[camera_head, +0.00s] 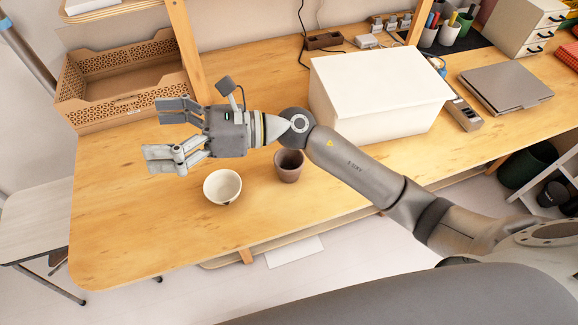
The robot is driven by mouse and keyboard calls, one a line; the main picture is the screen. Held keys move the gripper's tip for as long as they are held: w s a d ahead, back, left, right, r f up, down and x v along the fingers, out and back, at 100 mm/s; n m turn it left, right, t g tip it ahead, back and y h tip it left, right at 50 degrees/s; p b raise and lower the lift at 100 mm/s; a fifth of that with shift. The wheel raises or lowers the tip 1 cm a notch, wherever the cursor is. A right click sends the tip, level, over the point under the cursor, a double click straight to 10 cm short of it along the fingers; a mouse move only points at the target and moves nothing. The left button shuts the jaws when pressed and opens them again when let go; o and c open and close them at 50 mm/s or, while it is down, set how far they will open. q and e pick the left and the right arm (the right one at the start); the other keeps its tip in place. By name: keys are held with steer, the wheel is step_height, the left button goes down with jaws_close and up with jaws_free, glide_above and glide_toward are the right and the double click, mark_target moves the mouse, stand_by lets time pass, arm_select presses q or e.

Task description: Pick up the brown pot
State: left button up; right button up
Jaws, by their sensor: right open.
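The brown pot (289,167) stands upright on the wooden table, partly beneath my right arm in the picture. Its rim is partly covered by the arm. My right gripper (160,131) is open and empty, to the left of the pot and pointing left. It appears to be above the table, apart from the pot. My left gripper is not in view.
A cream bowl (222,187) stands left of the pot. A white box (380,98) is behind my right arm. A perforated wooden crate (120,112) sits at the back left. The table's (130,245) front left is clear.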

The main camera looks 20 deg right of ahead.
step_height(320, 180, down, 8)
steer(key=s+n+g+h, duration=0.1)
steer(key=n+g+h, duration=0.35)
steer(key=n, duration=0.25)
steer(key=n+t+h, duration=0.2)
steer(key=n+h, duration=0.3)
steer(key=h, duration=1)
glide_above(289, 160)
steer(key=s+a, duration=0.1)
steer(key=s, duration=0.2)
step_height(289, 160, down, 8)
steer(key=shift+g, duration=0.25)
step_height(289, 160, down, 9)
steer(key=p, duration=0.4)
steer(key=shift+w+f, duration=0.1)
steer(key=shift+f, duration=0.5)
steer(key=shift+c, duration=0.3)
